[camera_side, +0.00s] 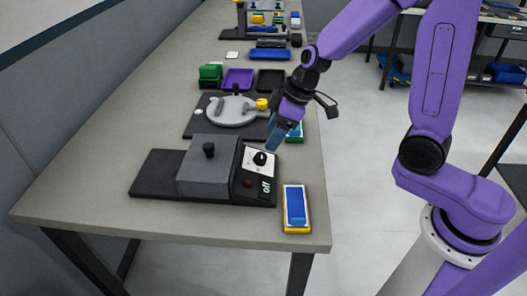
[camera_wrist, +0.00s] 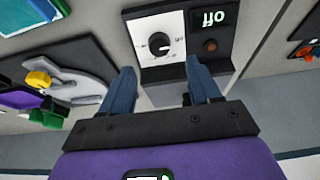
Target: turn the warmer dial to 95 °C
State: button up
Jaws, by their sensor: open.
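The warmer (camera_side: 208,165) is a grey box on a black base near the front of the table. Its sloped front panel has a white plate with a black dial (camera_side: 260,158), a dark red button (camera_side: 248,183) and a display reading "off" (camera_side: 265,186). In the wrist view the dial (camera_wrist: 159,44) sits ahead of the fingertips, with the display (camera_wrist: 213,18) and button (camera_wrist: 210,45) to its right. My gripper (camera_side: 275,141) is open and empty, with its blue fingers just above and beyond the dial. In the wrist view my gripper (camera_wrist: 163,75) spans the dial, apart from it.
A yellow-edged tray with a blue block (camera_side: 297,207) lies right of the warmer. Behind the warmer stands a round grey fixture (camera_side: 232,111) with a yellow knob (camera_side: 262,104). A green-edged tray (camera_side: 294,138) is close to my gripper. Purple (camera_side: 238,78) and black trays lie farther back.

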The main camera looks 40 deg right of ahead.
aim_at(262, 155)
jog(key=shift+x, duration=3.6)
jog(key=shift+c, duration=0.3)
jog(key=c, duration=1)
